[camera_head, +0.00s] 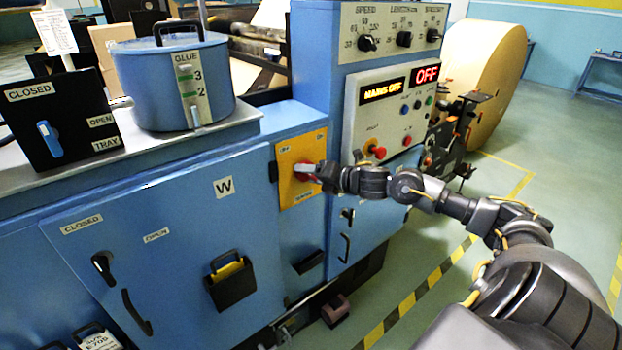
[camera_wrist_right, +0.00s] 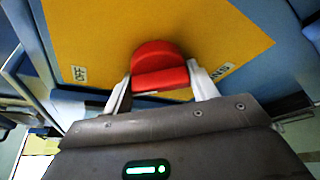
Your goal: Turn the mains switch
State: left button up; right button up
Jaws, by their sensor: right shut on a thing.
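The mains switch is a red knob on a yellow plate (camera_head: 290,150) on the blue machine's front. In the right wrist view the red knob (camera_wrist_right: 160,62) sits on the yellow plate (camera_wrist_right: 100,35), which has an OFF label at the left and a partly hidden label at the right. My right gripper (camera_wrist_right: 162,85) has its two pale fingers on either side of the knob's grip and is shut on it. In the head view my right gripper (camera_head: 312,172) hides part of the knob. A display (camera_head: 384,91) reads MAINS OFF. My left gripper is not in view.
A control panel (camera_head: 396,100) with buttons and dials is right of the plate. A blue glue pot (camera_head: 165,85) and black tray box (camera_head: 60,130) stand on the ledge at left. A cabinet door (camera_head: 180,250) is below. A kraft roll (camera_head: 487,75) stands behind. Open floor lies right.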

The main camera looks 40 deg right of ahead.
jog(key=shift+o, duration=0.2)
jog(key=shift+f+n, duration=0.1)
jog(key=shift+n, duration=0.4)
jog(key=o, duration=1)
jog(key=shift+c, duration=0.2)
jog(key=shift+s+b, duration=0.15)
jog(key=shift+b, duration=0.15)
jog(key=shift+s+d, duration=0.15)
jog(key=shift+s, duration=0.1)
jog(key=p+v, duration=0.6)
jog(key=v, duration=0.4)
jog(key=shift+r, duration=0.35)
